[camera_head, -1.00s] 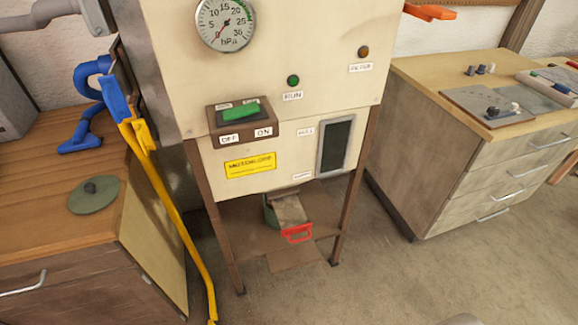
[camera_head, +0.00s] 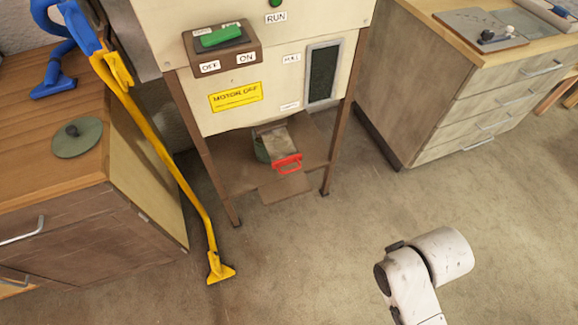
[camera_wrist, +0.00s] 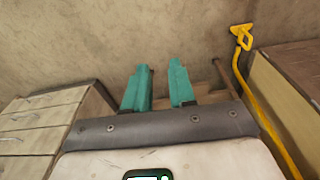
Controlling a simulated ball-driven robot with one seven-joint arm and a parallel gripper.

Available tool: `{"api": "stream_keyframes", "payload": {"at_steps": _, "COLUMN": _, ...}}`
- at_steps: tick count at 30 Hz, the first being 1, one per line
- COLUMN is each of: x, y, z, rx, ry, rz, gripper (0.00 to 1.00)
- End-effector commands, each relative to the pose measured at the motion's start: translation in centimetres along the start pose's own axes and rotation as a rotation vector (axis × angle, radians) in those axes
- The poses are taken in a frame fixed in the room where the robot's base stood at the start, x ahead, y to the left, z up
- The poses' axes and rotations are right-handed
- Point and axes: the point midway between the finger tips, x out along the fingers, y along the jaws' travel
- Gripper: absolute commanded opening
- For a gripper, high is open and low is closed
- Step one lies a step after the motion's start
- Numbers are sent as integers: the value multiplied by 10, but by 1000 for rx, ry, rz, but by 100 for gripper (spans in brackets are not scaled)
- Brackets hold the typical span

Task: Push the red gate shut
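The red gate handle (camera_head: 287,164) shows in the head view, low under the cream machine cabinet (camera_head: 170,32). It is at the front end of a grey metal plate (camera_head: 275,142) that sticks out below the cabinet, above a brown lower shelf (camera_head: 228,175). A white part of my arm is at the lower right of the head view, well apart from the handle. My gripper (camera_wrist: 160,64) shows in the wrist view as two teal fingers, spread apart with nothing between them. The red handle is not visible in the wrist view.
A yellow tube with a floor nozzle (camera_head: 220,269) leans at the left of the machine, beside a wooden cabinet (camera_head: 60,225). A grey drawer unit (camera_head: 420,90) stands at the right. Brown machine legs (camera_head: 340,120) flank the handle. The floor in front is clear.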

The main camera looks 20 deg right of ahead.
Motion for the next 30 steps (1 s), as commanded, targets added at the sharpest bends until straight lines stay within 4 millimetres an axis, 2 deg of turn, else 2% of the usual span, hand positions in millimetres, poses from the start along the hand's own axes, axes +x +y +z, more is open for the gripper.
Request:
{"api": "stream_keyframes", "payload": {"at_steps": 1, "x": 12, "y": -3, "z": -5, "rx": 8, "ry": 22, "rz": -9, "gripper": 20}}
{"api": "stream_keyframes", "payload": {"at_steps": 4, "x": 42, "y": -13, "z": -26, "rx": 45, "ry": 114, "rz": -48, "gripper": 10}}
{"api": "stream_keyframes", "payload": {"at_steps": 7, "x": 81, "y": -30, "z": -60, "rx": 117, "ry": 256, "rz": -124, "gripper": 1}}
{"api": "stream_keyframes", "payload": {"at_steps": 9, "x": 105, "y": -44, "z": -84, "rx": 183, "ry": 363, "rz": -193, "gripper": 0}}
{"api": "stream_keyframes", "payload": {"at_steps": 15, "x": 154, "y": -79, "z": -146, "rx": 401, "ry": 638, "rz": -437, "gripper": 0}}
{"api": "stream_keyframes", "payload": {"at_steps": 19, "x": 177, "y": -94, "z": -177, "rx": 562, "ry": 793, "rz": -621, "gripper": 0}}
{"api": "stream_keyframes", "payload": {"at_steps": 24, "x": 200, "y": -100, "z": -204, "rx": 789, "ry": 970, "rz": -881, "gripper": 0}}
{"api": "stream_keyframes", "payload": {"at_steps": 30, "x": 218, "y": -90, "z": -216, "rx": 1022, "ry": 1126, "rz": -1151, "gripper": 0}}
